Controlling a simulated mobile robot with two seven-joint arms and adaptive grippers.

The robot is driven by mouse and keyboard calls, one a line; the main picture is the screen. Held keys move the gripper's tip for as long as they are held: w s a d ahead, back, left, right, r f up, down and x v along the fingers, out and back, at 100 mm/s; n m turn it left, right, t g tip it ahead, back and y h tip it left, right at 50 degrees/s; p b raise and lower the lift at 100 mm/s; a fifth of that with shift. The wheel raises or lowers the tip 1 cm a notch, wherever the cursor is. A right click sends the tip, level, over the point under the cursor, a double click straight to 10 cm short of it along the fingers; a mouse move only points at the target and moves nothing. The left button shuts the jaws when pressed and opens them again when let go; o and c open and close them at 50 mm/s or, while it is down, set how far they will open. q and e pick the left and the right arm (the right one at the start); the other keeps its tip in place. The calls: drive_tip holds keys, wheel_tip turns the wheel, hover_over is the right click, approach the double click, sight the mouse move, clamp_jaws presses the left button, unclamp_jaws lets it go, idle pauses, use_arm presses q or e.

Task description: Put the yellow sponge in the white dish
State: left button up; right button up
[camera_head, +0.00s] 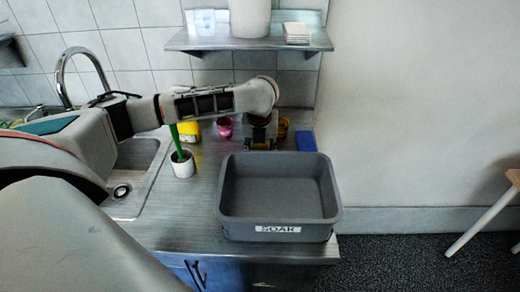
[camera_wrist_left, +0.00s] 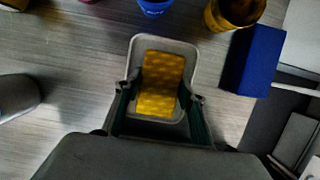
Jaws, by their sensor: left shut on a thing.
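The yellow sponge (camera_wrist_left: 161,85) is between the fingers of my left gripper (camera_wrist_left: 162,100) in the left wrist view, and the gripper is shut on it. The white dish (camera_wrist_left: 162,42) shows around and behind the sponge, its pale rim framing it. I cannot tell whether the sponge touches the dish floor or is held just above it. In the head view my left gripper (camera_head: 262,143) points down at the counter behind the grey tub, and the dish is not clearly made out there. My right gripper is not in view.
A grey tub (camera_head: 278,225) labelled SOAK stands in front. A blue block (camera_head: 305,140) and an amber cup (camera_head: 283,128) are close to the gripper's right. A pink cup (camera_head: 225,127) and a white holder (camera_head: 183,165) with a green-handled item stand left, near the sink (camera_head: 135,170).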

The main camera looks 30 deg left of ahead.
use_arm(q)
drive_tip(key=o, duration=0.8)
drive_tip(key=v, duration=1.2)
drive_tip(key=shift+s+r, duration=0.1)
